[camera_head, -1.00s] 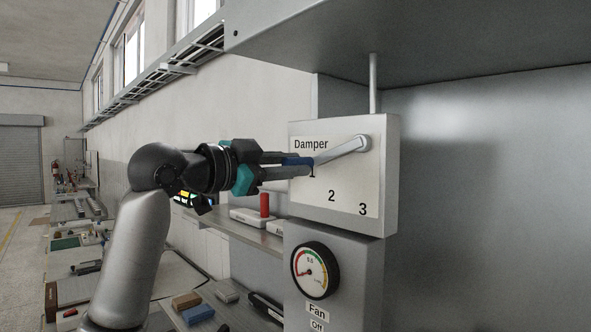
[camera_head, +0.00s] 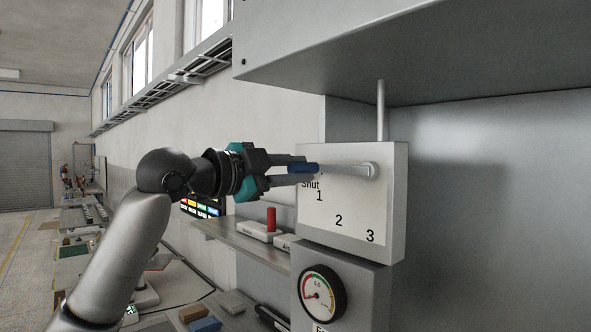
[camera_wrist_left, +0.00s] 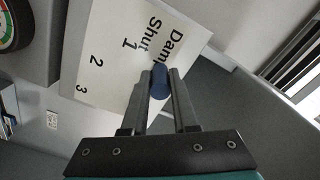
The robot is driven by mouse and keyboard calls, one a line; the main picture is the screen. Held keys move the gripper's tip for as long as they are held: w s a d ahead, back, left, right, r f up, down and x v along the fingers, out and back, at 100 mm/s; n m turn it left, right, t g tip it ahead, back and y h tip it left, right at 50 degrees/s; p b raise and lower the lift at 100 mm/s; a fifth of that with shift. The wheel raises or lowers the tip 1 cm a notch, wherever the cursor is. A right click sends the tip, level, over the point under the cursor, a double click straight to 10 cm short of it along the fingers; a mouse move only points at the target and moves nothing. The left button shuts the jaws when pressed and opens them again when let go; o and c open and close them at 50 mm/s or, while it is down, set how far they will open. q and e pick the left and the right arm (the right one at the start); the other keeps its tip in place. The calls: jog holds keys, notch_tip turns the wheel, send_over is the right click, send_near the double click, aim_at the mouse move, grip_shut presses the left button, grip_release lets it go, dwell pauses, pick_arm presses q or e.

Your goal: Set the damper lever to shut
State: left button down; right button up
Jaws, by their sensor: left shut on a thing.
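The damper lever (camera_head: 345,171) is a grey bar with a blue grip, pivoted at the upper right of the damper box (camera_head: 399,205). It points left, close to horizontal, just above the word "Shut" on the white label (camera_head: 350,218); it hides the word "Damper". Marks 1, 2 and 3 lie below. My left gripper (camera_head: 306,172) is shut on the blue grip; in the left wrist view the grip (camera_wrist_left: 160,83) sits between the two fingertips. My right gripper is not in view.
A round gauge (camera_head: 321,293) is on the panel below the box. A metal hood (camera_head: 420,45) hangs above, with a thin rod down to the box. A shelf (camera_head: 245,239) with a red-handled item (camera_head: 271,219) lies left of the box.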

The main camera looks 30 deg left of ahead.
pick_arm(q)
jog(key=shift+r, duration=0.25)
jog(key=c, duration=0.7)
grip_release()
jog(key=shift+f, duration=0.15)
jog(key=shift+b+v, duration=3.65)
jog(key=shift+v, duration=4)
